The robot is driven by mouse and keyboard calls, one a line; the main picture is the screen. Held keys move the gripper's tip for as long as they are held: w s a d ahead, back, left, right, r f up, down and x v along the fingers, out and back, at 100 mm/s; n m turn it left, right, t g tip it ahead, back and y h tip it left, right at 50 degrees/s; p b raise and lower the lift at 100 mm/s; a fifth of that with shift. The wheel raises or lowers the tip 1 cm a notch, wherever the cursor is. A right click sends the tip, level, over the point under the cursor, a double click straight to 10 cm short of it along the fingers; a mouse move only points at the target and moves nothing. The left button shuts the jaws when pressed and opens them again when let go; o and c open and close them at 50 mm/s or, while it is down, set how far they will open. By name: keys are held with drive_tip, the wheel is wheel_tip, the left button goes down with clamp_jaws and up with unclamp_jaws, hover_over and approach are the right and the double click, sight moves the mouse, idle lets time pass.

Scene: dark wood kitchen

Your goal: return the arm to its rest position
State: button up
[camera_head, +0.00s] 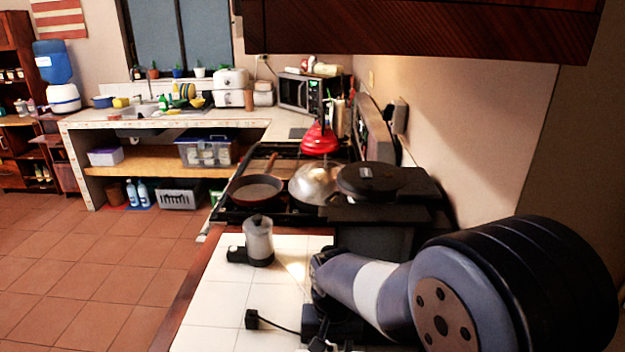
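My arm (378,289) reaches in from the lower right over the white tiled counter (225,290). Its big round joint fills the lower right corner, and a grey link runs left from it to the dark wrist. Below the wrist, my gripper (320,343) shows only in part at the bottom edge of the picture. Its fingers are too cut off to tell whether they are open or shut. I see nothing clearly held.
A black plug (252,319) with a cord lies near the gripper. Behind are a pan (256,189), a silver domed lid (313,184) and a black pan (370,180). A wall rises at right.

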drive_tip(key=shift+w, duration=0.1)
wheel_tip(320, 180, up, 6)
drive_tip(key=p, duration=0.5)
drive_tip(key=shift+d, duration=0.1)
